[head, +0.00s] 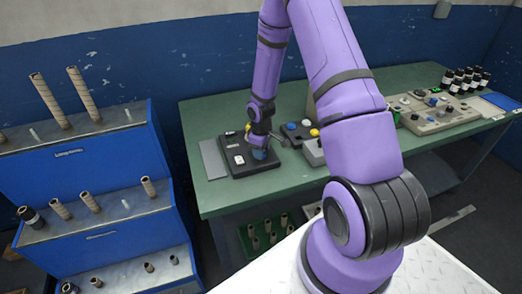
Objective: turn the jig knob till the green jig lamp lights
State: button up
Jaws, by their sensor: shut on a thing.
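A dark box (236,169), which looks like the jig, lies on the near left part of the green table. My gripper (259,148) points down over its right side, shut on a blue-grey round knob (260,155). The fingers and the arm hide part of the knob, so its turn angle cannot be told. A small white part (239,160) shows on the box's top, and a yellow part (248,127) shows at its back beside my wrist. I see no lit green lamp on the box; one could be hidden or too small to tell.
A grey plate (212,159) lies left of the box. A panel with blue and yellow buttons (297,131) stands close on the right, partly behind my arm. Another control panel (436,116) and dark bottles (465,80) are farther right. A blue rack (95,160) holds brown rolls.

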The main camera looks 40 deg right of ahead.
jog(key=m, duration=0.5)
jog(key=shift+m, duration=0.4)
dwell(0.3)
jog(key=o, duration=0.9)
jog(key=shift+r, duration=0.1)
notch_tip(320, 180, up, 11)
jog(key=shift+f, duration=0.15)
